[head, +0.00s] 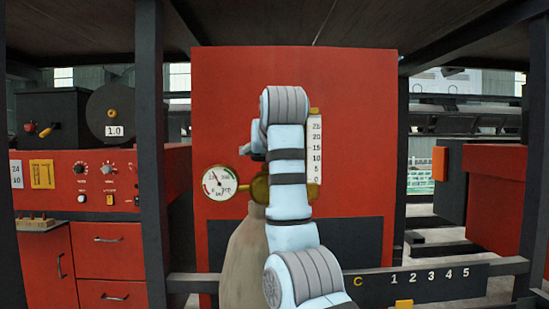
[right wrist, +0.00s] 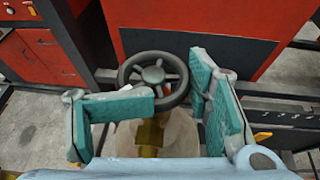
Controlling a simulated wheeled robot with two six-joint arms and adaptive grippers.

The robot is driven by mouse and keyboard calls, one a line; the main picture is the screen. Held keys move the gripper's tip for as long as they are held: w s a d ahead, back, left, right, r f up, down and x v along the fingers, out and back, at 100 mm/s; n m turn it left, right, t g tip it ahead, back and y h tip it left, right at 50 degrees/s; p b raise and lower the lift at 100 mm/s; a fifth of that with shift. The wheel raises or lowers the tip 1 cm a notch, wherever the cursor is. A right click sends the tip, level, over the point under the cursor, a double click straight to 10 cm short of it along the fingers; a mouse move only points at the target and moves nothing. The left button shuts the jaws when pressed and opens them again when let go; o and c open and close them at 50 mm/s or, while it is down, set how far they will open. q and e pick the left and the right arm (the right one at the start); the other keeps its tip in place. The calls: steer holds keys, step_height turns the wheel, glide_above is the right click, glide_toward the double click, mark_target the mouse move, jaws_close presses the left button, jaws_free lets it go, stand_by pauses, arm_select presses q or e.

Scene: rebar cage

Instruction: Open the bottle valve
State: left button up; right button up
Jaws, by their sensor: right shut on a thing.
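The gas bottle (head: 245,265) stands upright in front of the red panel, its tan body partly behind my right arm. Its black valve handwheel (right wrist: 153,74) shows in the right wrist view, above a brass valve body (right wrist: 150,135). My right gripper (right wrist: 172,92) has its teal-padded fingers on either side of the handwheel and is shut on it. In the head view my forearm hides the wheel and most of the gripper. A round pressure gauge (head: 220,183) and a white flow scale (head: 315,150) sit beside the brass fitting. My left gripper is not in view.
A dark upright post (head: 150,150) stands left of the bottle. A dark rail numbered 1 to 5 (head: 430,283) runs low on the right. A red cabinet with drawers (head: 105,258) stands at the left. A dark shelf covers the top.

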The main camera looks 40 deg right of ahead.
steer(key=shift+o, duration=0.3)
steer(key=shift+w+a+r, duration=0.1)
steer(key=shift+w+r, duration=0.15)
steer(key=o, duration=1.1)
steer(key=shift+w+f, duration=0.15)
steer(key=shift+w, duration=0.1)
steer(key=shift+o, duration=1.2)
steer(key=shift+w+d+f, duration=0.25)
steer(key=shift+w, duration=0.1)
steer(key=shift+s, duration=0.3)
